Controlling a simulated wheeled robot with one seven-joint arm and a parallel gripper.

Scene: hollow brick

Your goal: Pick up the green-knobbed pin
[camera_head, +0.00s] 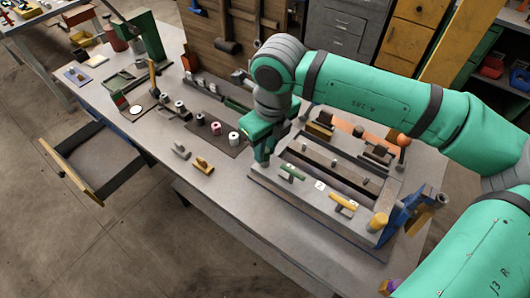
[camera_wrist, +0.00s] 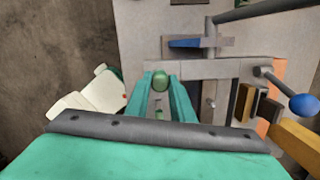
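In the wrist view a rounded green knob (camera_wrist: 160,79) shows between the tips of my gripper (camera_wrist: 161,88). It looks like the green-knobbed pin; its shaft is not clear. The fingers stand apart on either side of the knob, and I cannot tell whether they touch it. In the head view my gripper (camera_head: 262,154) points down at the left end of a grey fixture (camera_head: 312,205) on the bench. The pin is hidden there by the gripper. A green-handled piece (camera_head: 292,173) lies on the fixture just right of the gripper.
A yellow-handled piece (camera_head: 343,203) and a yellow cylinder (camera_head: 378,222) stand on the fixture, with a blue clamp (camera_head: 408,208) at its right end. A dark mat (camera_head: 210,133) with several small cylinders lies to the left. The bench front left is mostly clear.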

